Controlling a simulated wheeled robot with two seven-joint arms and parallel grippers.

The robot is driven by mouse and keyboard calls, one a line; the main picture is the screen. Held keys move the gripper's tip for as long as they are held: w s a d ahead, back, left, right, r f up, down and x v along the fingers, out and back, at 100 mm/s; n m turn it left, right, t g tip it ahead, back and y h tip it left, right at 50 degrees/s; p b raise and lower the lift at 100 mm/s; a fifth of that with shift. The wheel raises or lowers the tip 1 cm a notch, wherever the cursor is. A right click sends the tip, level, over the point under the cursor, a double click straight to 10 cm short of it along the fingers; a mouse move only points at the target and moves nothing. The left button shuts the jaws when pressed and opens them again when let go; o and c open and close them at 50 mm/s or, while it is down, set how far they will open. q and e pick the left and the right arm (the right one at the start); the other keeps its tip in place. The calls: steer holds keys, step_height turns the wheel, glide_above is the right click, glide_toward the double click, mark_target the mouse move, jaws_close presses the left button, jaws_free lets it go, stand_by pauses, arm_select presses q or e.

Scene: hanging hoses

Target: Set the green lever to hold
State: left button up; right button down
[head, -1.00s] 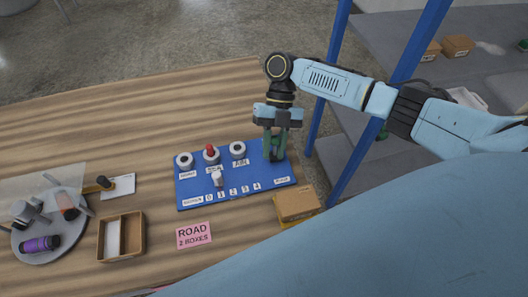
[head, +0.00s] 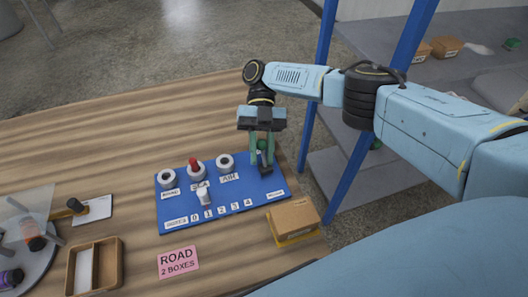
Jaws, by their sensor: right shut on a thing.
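A blue panel (head: 228,205) lies on the wooden table, with white labels along its lower edge and several knobs. My right gripper (head: 262,168) points down at the panel's upper right part and is shut on the green lever (head: 262,158), which its fingers mostly hide. The lever's exact angle and setting cannot be told. The label at the panel's lower right (head: 276,195) is too small to read surely. My left gripper is not in view.
Left of the lever are a red-topped knob (head: 194,165), two white round knobs and a white lever (head: 205,196). A cardboard box (head: 293,217) stands right of the panel. A pink card (head: 178,262) and a wooden tray (head: 119,265) lie in front. A blue shelf post (head: 355,165) stands at right.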

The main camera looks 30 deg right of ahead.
steer(key=c, duration=1.2)
jaws_free()
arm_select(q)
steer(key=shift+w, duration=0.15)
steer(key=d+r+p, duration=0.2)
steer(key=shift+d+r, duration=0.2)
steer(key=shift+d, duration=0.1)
arm_select(e)
step_height(320, 180, up, 10)
steer(key=shift+s, duration=0.1)
